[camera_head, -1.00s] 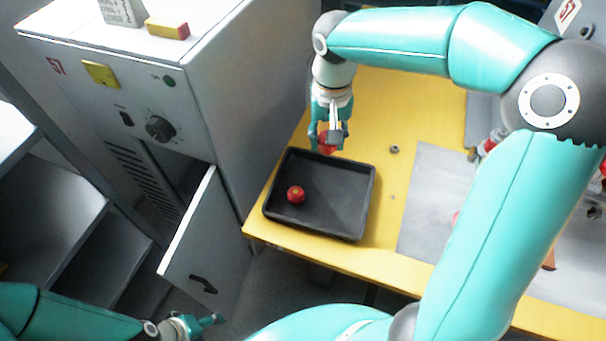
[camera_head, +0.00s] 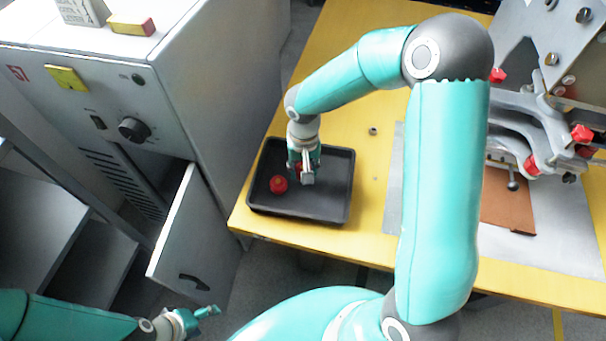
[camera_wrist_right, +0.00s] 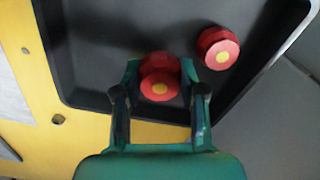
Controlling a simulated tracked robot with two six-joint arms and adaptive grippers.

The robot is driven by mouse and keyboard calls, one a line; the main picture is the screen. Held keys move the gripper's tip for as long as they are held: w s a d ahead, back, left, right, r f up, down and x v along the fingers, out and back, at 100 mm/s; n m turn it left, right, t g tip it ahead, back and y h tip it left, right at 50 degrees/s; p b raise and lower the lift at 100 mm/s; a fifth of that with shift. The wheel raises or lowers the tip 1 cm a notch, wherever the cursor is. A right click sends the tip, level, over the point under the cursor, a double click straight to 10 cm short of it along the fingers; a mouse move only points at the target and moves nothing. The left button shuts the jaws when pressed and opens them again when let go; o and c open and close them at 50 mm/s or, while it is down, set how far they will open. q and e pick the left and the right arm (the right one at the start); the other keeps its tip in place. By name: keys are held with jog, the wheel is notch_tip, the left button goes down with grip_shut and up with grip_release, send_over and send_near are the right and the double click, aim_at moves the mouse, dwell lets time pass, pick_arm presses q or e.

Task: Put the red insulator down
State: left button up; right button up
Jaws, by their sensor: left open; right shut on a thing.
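My right gripper (camera_head: 303,172) is over the black tray (camera_head: 318,215) on the yellow table. In the right wrist view it is shut on a red insulator (camera_wrist_right: 160,78) with a yellow centre, held between its fingers. In the head view the gripper mostly hides this insulator. A second red insulator (camera_head: 279,184) lies in the tray, left of the gripper; it also shows in the right wrist view (camera_wrist_right: 217,48), apart from the held one. I cannot tell whether the held insulator touches the tray floor. My left gripper (camera_head: 206,312) is open and empty at the lower left, away from the table.
A grey cabinet (camera_head: 205,90) with an open door (camera_head: 185,240) stands left of the table (camera_head: 350,60). A small nut (camera_head: 373,131) lies right of the tray. A metal machine with red knobs (camera_head: 545,110) stands at the right. The tray's right side has free room.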

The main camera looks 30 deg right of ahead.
jog(key=shift+f, duration=1.6)
jog(key=shift+f, duration=0.15)
jog(key=o, duration=0.9)
